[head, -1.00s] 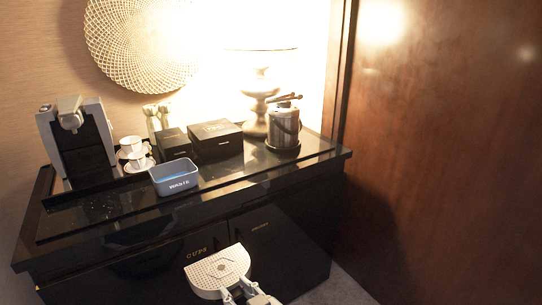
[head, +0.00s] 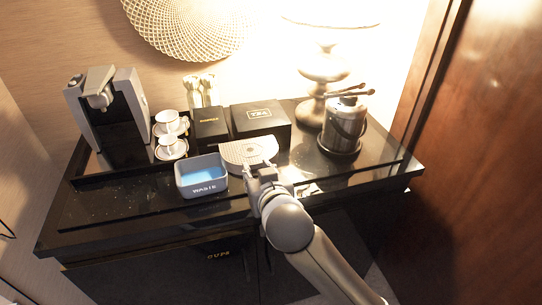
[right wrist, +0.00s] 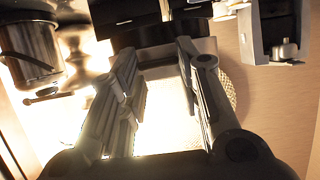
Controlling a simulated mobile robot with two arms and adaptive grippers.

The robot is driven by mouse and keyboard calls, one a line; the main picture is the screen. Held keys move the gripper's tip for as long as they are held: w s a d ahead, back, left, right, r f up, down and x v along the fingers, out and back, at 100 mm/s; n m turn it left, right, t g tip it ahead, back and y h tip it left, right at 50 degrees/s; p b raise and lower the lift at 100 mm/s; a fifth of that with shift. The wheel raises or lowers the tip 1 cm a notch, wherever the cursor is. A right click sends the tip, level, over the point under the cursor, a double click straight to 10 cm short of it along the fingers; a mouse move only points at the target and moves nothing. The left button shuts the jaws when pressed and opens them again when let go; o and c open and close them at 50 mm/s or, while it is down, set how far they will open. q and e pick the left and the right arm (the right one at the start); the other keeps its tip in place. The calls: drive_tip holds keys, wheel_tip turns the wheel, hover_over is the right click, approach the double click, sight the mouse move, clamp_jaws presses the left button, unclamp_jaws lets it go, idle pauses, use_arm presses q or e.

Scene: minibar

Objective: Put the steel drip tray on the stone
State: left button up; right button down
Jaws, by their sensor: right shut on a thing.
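The steel drip tray (head: 248,152) is a pale, perforated, half-round plate. My right gripper (head: 262,170) is shut on its near edge. The tray is over the black stone counter top (head: 130,203), right of the waste bin and in front of the black boxes. I cannot tell whether it touches the stone or hovers above it. In the right wrist view my fingers (right wrist: 158,80) show, but the tray is hard to make out against the glare. My left gripper is not in view.
The blue-lined waste bin (head: 202,176) is close left of the tray. Behind are black boxes (head: 262,122); at right stands an ice bucket (head: 343,125) by a lamp (head: 322,72). A coffee machine (head: 108,108) and cups (head: 168,130) are at left. The front left stone is bare.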

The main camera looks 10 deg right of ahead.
drive_tip(key=w+d+f, duration=0.1)
drive_tip(key=w+d, duration=0.1)
drive_tip(key=w+d+f+p, duration=0.1)
drive_tip(key=w+d, duration=0.1)
drive_tip(key=w+d+f+p, duration=0.1)
drive_tip(key=w+d, duration=0.1)
drive_tip(key=shift+w, duration=0.3)
drive_tip(key=w+d+f, duration=0.1)
drive_tip(key=f, duration=0.1)
drive_tip(key=w+d+f+p, duration=0.1)
drive_tip(key=f, duration=0.1)
drive_tip(key=w+d+f, duration=0.1)
drive_tip(key=w+f, duration=0.1)
wheel_tip(320, 180, down, 3)
drive_tip(key=shift+w+r+p, duration=0.1)
drive_tip(key=shift+p, duration=0.6)
drive_tip(key=shift+f, duration=0.3)
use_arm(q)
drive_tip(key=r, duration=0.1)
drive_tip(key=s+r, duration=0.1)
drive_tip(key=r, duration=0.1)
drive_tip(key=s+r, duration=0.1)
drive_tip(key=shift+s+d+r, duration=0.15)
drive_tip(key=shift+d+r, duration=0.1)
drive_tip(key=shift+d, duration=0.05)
